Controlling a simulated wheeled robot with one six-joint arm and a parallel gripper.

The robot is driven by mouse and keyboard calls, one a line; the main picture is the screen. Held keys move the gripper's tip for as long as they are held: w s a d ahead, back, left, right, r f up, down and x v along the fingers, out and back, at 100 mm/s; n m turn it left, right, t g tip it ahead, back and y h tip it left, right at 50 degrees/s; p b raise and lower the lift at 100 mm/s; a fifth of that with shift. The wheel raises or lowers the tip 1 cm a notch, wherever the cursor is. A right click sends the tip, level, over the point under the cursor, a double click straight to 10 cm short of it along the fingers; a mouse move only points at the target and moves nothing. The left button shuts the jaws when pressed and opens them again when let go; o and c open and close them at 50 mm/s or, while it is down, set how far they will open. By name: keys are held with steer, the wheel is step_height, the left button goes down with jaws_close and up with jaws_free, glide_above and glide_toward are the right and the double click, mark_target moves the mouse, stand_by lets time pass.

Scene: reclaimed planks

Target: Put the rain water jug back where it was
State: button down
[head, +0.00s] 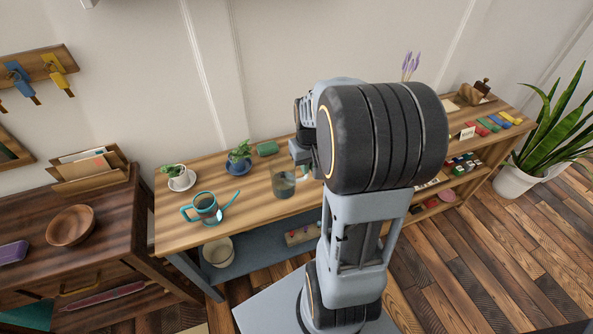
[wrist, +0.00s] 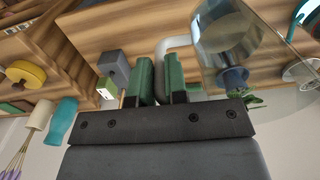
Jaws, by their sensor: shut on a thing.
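The rain water jug (head: 283,186) is a clear glass vessel with bluish-grey water low inside. In the head view it is at the wooden bench (head: 250,212), right of the teal watering can (head: 205,206). In the wrist view the jug (wrist: 236,45) fills the upper right, with its pale handle (wrist: 165,45) running between the green fingers. My gripper (wrist: 160,82) is shut on that handle. In the head view my arm partly hides the gripper. I cannot tell whether the jug's base touches the bench top.
A plant in a blue pot (head: 238,165), a plant in a white cup (head: 181,181) and a green cylinder (head: 267,149) stand behind and left of the jug. Bench top lies bare between the watering can and the jug. A cabinet with a wooden bowl (head: 71,226) stands left.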

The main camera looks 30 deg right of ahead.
steer(key=shift+w+d+f, duration=0.4)
steer(key=shift+w+f, duration=0.9)
steer(key=shift+f, duration=0.4)
steer(key=shift+w+d+f, duration=0.35)
steer(key=shift+w+f, duration=0.95)
steer(key=shift+f, duration=0.45)
steer(key=shift+w+d+f, duration=0.4)
steer(key=shift+w+f, duration=0.9)
steer(key=shift+f, duration=0.4)
steer(key=shift+f, duration=0.1)
steer(key=shift+f, duration=0.15)
steer(key=c, duration=1.1)
jaws_free()
steer(key=shift+c, duration=0.2)
